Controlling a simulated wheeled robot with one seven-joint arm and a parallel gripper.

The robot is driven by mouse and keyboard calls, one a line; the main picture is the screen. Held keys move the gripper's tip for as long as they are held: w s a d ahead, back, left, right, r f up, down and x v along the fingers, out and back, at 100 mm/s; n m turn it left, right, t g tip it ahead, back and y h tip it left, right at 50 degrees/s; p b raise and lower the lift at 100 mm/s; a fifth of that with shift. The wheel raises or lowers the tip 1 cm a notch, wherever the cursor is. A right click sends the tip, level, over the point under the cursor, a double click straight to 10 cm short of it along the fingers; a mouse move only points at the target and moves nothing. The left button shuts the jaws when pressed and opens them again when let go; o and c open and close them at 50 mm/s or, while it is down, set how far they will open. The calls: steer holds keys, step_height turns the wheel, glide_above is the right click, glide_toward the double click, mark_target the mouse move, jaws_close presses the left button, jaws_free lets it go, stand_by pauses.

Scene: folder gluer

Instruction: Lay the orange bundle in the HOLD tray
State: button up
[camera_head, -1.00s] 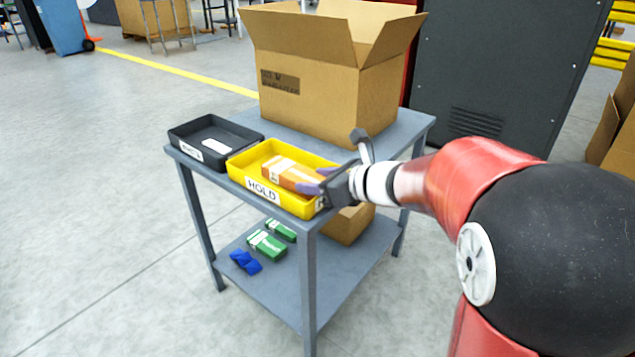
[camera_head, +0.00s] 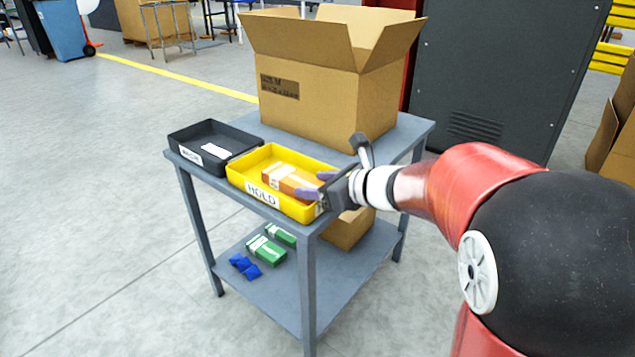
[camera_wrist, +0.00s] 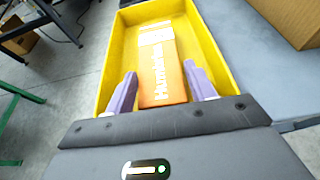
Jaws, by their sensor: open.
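The orange bundle (camera_head: 291,180) with a white band lies in the yellow HOLD tray (camera_head: 265,205). In the wrist view the bundle (camera_wrist: 164,80) lies lengthwise on the floor of the tray (camera_wrist: 113,60). My gripper (camera_head: 312,184) is over the near right end of the tray. In the wrist view its two purple fingers (camera_wrist: 161,82) are spread apart, one on each side of the bundle's near end. Gaps show between the fingers and the bundle, so it is not gripped. The bundle's near end is partly hidden by my gripper in the head view.
A black tray (camera_head: 190,163) with a white card in it stands left of the yellow one on the grey table (camera_head: 300,228). A large open cardboard box (camera_head: 310,105) stands behind. Green packs (camera_head: 267,251) and a blue item (camera_head: 245,267) lie on the lower shelf.

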steer(key=p+v, duration=0.2)
steer(key=v, duration=1)
steer(key=d+r+m+t+h, duration=0.3)
steer(key=d+m+h, duration=0.15)
steer(key=m, duration=0.65)
steer(key=d+r+m+t+h, duration=0.2)
steer(key=d+m+t+h, duration=0.15)
steer(key=d+m, duration=0.45)
steer(key=s+f+m+g+h, duration=0.5)
steer(key=s+m, duration=0.5)
steer(key=m, duration=0.9)
steer(key=s+a+f+m+g+y, duration=0.2)
steer(key=s+a+f+m+g, duration=0.2)
steer(key=s+m, duration=0.4)
steer(key=shift+s+a+f, duration=0.6)
steer(key=shift+s+a, duration=0.25)
steer(key=shift+s, duration=0.2)
steer(key=shift+c, duration=0.2)
